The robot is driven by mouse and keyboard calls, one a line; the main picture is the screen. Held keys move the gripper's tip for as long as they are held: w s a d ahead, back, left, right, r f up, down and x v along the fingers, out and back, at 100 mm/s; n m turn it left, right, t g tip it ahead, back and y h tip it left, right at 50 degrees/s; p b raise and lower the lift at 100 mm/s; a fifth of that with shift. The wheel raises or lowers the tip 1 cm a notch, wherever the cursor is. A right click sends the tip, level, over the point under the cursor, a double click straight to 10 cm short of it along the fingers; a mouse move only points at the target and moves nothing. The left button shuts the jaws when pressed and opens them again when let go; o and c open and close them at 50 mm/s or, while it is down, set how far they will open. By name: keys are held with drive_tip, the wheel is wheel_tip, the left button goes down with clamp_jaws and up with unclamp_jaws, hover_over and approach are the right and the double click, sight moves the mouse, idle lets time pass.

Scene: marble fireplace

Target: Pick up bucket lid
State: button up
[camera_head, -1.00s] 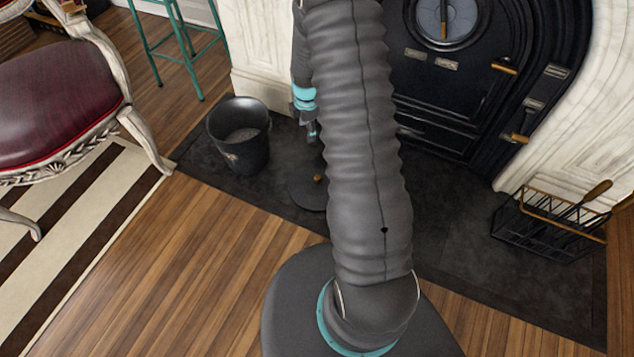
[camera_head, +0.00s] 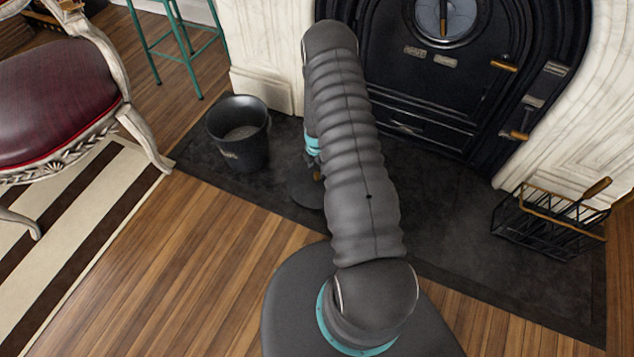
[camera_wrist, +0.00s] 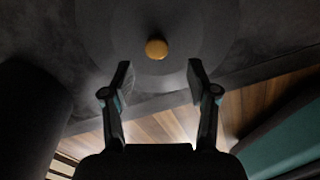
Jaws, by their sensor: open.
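The bucket lid (camera_head: 304,189) is a dark round disc lying on the dark hearth slab, partly hidden behind my arm in the head view. In the wrist view the lid (camera_wrist: 205,35) fills the upper middle, with its small round wooden knob (camera_wrist: 156,48) at its centre. My gripper (camera_wrist: 158,82) is open and empty. Its two fingers point toward the lid, and the knob shows just beyond and between the fingertips, not between the pads. In the head view the fingers are mostly hidden by my arm. The black bucket (camera_head: 240,140) stands upright and open left of the lid.
A black stove (camera_head: 450,90) in a marble surround stands behind the hearth. A black wire rack with wooden handles (camera_head: 550,222) is at the right. A red chair (camera_head: 60,100) and a teal stool (camera_head: 180,50) are at the left. The wooden floor in front is clear.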

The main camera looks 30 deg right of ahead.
sight(317, 175)
drive_tip(key=shift+w+d+f, duration=0.1)
drive_tip(key=shift+f, duration=1.5)
drive_tip(key=shift+w+d+f, duration=0.1)
drive_tip(key=shift+f, duration=1.45)
clamp_jaws()
